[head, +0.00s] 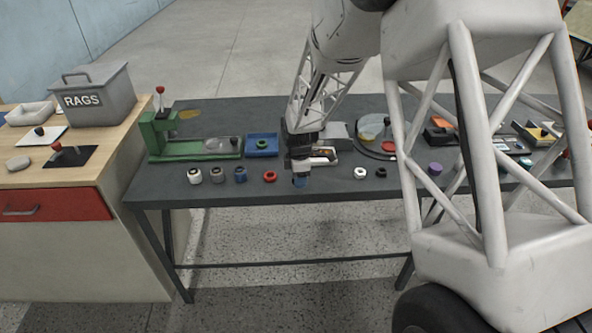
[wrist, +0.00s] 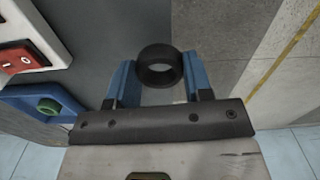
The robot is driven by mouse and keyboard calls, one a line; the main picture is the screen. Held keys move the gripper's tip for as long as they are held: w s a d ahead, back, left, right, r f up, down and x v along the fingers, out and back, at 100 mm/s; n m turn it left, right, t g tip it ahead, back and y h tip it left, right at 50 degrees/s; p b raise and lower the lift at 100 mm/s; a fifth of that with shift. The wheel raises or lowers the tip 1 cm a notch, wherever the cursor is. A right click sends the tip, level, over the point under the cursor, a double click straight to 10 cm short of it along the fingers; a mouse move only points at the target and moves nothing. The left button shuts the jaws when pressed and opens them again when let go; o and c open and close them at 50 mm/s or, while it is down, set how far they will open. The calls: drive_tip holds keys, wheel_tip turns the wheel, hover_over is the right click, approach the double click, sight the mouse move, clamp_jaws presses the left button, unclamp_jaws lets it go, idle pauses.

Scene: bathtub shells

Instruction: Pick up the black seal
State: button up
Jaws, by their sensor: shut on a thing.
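The black seal (wrist: 160,55) is a thick dark ring in the wrist view, between the blue fingers of my gripper (wrist: 157,76). My gripper is shut on it at the fingertips, and the grey floor shows through its hole. The seal cannot be made out there.
A red ring (head: 269,175) lies left of my gripper; a white ring (head: 360,173) and a small black piece (head: 381,172) lie right. A blue tray (head: 262,146) and a green fixture (head: 195,148) stand behind to the left. Several small parts line the front edge.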

drive_tip(key=s+d, duration=0.1)
drive_tip(key=s, duration=0.8)
drive_tip(key=shift+s+d+r, duration=0.15)
drive_tip(key=shift+d+r, duration=0.15)
drive_tip(key=shift+r, duration=0.15)
